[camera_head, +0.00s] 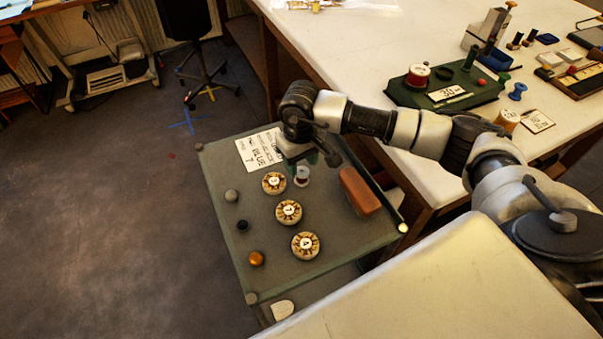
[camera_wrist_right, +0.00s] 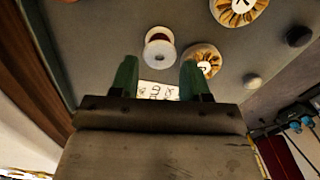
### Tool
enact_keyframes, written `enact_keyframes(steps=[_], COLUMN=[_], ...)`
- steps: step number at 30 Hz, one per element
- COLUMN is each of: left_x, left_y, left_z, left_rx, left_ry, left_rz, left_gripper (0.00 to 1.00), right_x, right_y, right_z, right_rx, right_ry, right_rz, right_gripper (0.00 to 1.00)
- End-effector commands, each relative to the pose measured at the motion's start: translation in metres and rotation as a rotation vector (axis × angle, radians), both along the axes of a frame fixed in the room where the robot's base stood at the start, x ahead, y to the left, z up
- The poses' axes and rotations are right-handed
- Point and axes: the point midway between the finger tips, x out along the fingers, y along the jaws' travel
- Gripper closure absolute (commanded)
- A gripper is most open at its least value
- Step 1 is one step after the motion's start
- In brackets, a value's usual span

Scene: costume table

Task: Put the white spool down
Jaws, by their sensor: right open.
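The white spool (camera_head: 302,176) stands on the grey-green tabletop (camera_head: 260,205), just right of the uppermost numbered round piece. In the right wrist view the white spool (camera_wrist_right: 159,37) shows white ends and a darker reddish middle. My right gripper (camera_head: 312,160) is low over the tabletop, beside the spool on its far side. My left gripper is not in view.
Three numbered round pieces (camera_head: 289,212) stand in a row on the tabletop. A reddish-brown block (camera_head: 359,191) lies to the right, and a printed card (camera_head: 260,150) lies at the far edge. Small balls, including an orange one (camera_head: 256,258), sit along the left. A white table (camera_head: 370,60) stands behind.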

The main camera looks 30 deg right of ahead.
Motion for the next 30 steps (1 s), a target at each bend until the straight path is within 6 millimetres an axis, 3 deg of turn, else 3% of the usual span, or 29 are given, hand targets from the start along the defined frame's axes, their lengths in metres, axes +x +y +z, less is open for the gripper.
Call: enact_keyframes(steps=[3, 7, 16, 23, 30], left_x=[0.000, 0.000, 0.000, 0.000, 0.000], left_y=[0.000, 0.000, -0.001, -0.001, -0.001], left_z=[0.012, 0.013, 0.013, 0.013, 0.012], left_rx=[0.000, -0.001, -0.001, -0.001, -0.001], left_ry=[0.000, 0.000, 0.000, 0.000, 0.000], left_rz=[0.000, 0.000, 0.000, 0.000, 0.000], left_gripper=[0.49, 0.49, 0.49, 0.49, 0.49], right_x=[-0.003, -0.002, -0.002, -0.002, -0.001], right_y=[0.000, 0.000, -0.001, -0.001, -0.001], right_z=[-0.017, -0.034, -0.040, -0.039, -0.038], right_rx=[0.001, 0.002, 0.002, 0.002, 0.001], right_ry=[0.007, 0.004, 0.001, 0.001, 0.000], right_rz=[-0.001, 0.000, 0.000, 0.000, 0.000], right_gripper=[0.54, 0.54, 0.54, 0.87, 0.87])
